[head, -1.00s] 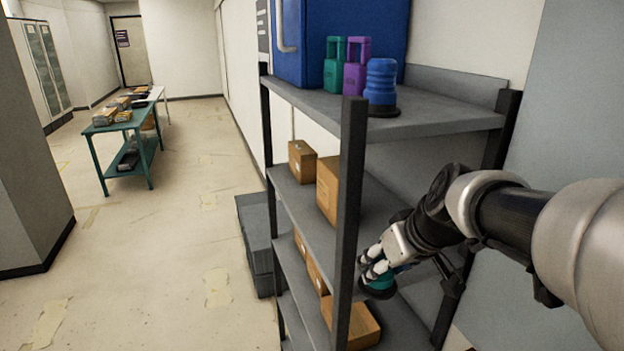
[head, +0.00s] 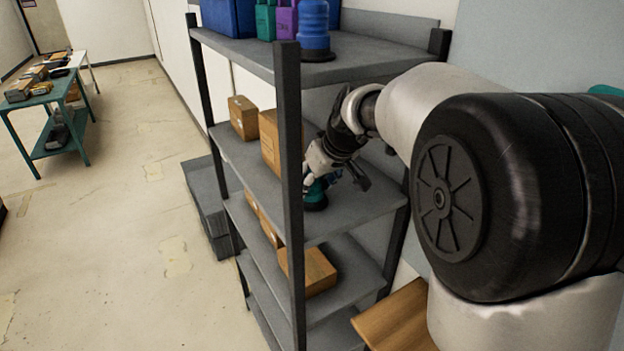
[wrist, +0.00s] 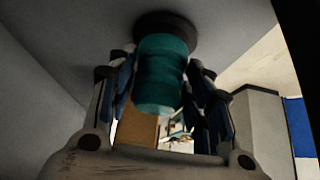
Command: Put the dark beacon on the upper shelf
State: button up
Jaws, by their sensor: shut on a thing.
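The beacon, dark teal with a black base (head: 316,190), is held in my gripper (head: 313,176), which is shut on its body. It is at the shelf board (head: 345,208) just below the top one, to the right of the front post. In the wrist view the teal beacon (wrist: 162,75) hangs between the two fingers, its black base against or very near a grey board surface. I cannot tell whether the base touches. The top shelf (head: 365,60) is above my gripper.
Cardboard boxes (head: 270,140) stand left of my gripper, on the same board. The dark front post (head: 289,190) is close. The board's right part looks clear.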

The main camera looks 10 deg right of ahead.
jog(key=shift+w, duration=0.1)
jog(key=o, duration=1)
jog(key=shift+f, duration=0.25)
jog(key=shift+c, duration=0.2)
jog(key=o, duration=0.5)
jog(key=shift+r, duration=0.1)
jog(key=shift+c, duration=0.2)
jog(key=shift+r, duration=0.1)
jog(key=p+v, duration=0.2)
jog(key=v, duration=1)
